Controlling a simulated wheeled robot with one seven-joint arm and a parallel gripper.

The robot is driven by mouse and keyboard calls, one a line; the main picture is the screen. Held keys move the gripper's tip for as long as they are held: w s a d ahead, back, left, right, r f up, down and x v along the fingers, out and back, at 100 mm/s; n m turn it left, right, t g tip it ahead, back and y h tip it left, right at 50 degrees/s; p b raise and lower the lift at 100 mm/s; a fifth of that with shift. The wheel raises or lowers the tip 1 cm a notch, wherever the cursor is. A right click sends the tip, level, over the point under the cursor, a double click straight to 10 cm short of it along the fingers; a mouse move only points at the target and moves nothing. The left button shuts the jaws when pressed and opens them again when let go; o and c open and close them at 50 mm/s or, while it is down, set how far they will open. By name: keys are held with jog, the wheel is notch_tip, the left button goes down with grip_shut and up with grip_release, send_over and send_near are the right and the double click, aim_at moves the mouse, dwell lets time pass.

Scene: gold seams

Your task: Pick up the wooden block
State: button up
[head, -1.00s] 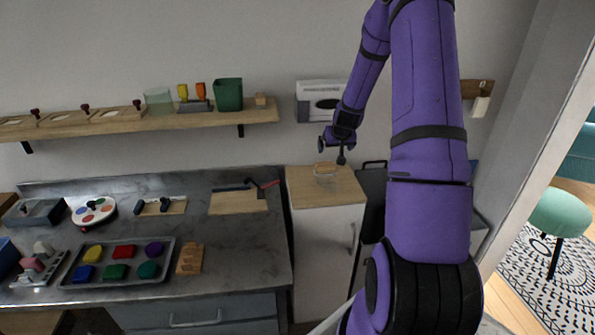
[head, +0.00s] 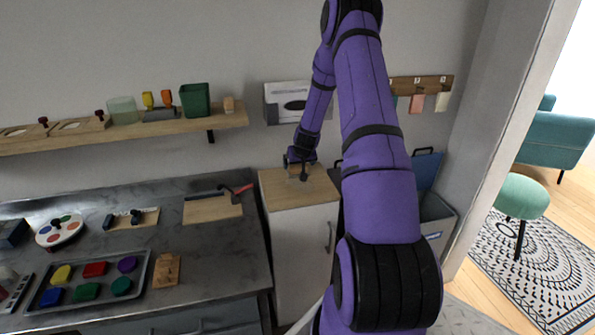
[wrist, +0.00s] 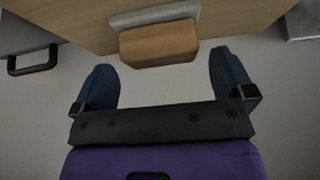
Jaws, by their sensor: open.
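The wooden block (wrist: 158,45) is a small, light brown piece with rounded edges. In the wrist view it lies at top centre, against a grey strip-like piece (wrist: 152,15) by the wooden cabinet top (wrist: 225,14). My gripper (wrist: 161,62) is open, with one blue finger to each side of the block. The block sits level with or just beyond the fingertips, with a gap at both sides; I see no contact. In the head view my gripper (head: 303,172) is low over the cabinet top (head: 325,192), and the block there is mostly hidden by it.
A grey counter (head: 215,240) with a tray of coloured pieces (head: 140,270) stands left of the cabinet. A shelf (head: 170,127) with a green bin (head: 195,100) is above it. An open blue-lidded bin (head: 432,215) stands right of the cabinet.

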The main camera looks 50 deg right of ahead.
jog(key=shift+x, duration=1.65)
jog(key=c, duration=0.7)
jog(key=shift+o, duration=0.2)
jog(key=shift+r, duration=0.1)
jog(key=shift+r, duration=0.4)
notch_tip(320, 180, up, 3)
jog(key=shift+r, duration=0.1)
jog(key=s+a, duration=0.2)
jog(key=s, duration=0.3)
jog(key=s+a, duration=0.1)
jog(key=s, duration=0.4)
jog(key=s+a+r, duration=0.1)
jog(key=s+a, duration=0.1)
jog(key=s, duration=0.3)
jog(key=shift+a, duration=0.35)
